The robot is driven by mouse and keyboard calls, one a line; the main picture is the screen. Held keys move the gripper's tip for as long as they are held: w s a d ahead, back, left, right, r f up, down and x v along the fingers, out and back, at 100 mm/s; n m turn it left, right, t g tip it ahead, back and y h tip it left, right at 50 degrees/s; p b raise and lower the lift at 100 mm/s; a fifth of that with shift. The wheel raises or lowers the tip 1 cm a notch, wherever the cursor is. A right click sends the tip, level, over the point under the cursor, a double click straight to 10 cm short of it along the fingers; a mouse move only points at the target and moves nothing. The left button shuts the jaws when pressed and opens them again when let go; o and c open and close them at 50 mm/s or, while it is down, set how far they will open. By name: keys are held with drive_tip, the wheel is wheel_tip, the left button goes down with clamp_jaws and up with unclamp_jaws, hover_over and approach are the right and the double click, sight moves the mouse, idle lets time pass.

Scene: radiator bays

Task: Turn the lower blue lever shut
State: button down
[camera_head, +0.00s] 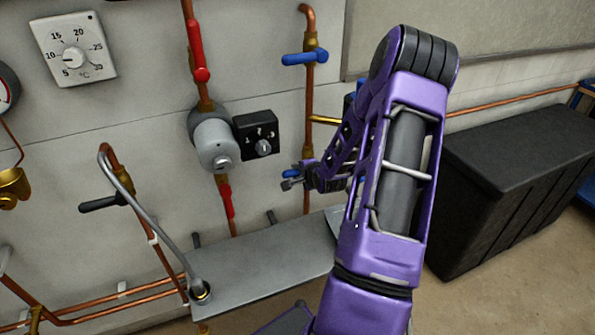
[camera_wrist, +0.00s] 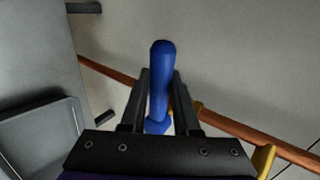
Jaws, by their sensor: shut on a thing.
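The lower blue lever (camera_wrist: 160,80) stands between the two fingers of my gripper (camera_wrist: 161,95) in the wrist view, its rounded end reaching past the fingertips. My gripper is shut on it. In the head view a small bit of the lower blue lever (camera_head: 291,174) shows at my gripper (camera_head: 288,181), and the gripper hides the rest. Its valve body and exact angle against the pipe cannot be made out. The upper blue lever (camera_head: 305,58) sits on the same copper pipe, lying sideways across it.
A copper pipe (camera_head: 308,100) runs down the wall behind my gripper. A grey pump (camera_head: 215,145) with a black control box (camera_head: 257,134) and red levers (camera_head: 197,52) is to the left. A grey shelf (camera_head: 265,265) lies below. A black chest (camera_head: 490,190) stands right.

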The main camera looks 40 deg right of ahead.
drive_tip(key=c, duration=0.7)
unclamp_jaws()
drive_tip(key=shift+o, duration=0.2)
drive_tip(key=p+v, duration=0.3)
drive_tip(key=v, duration=1.4)
drive_tip(key=shift+s+r+p, duration=0.15)
drive_tip(key=shift+r+p, duration=0.05)
drive_tip(key=shift+p, duration=0.1)
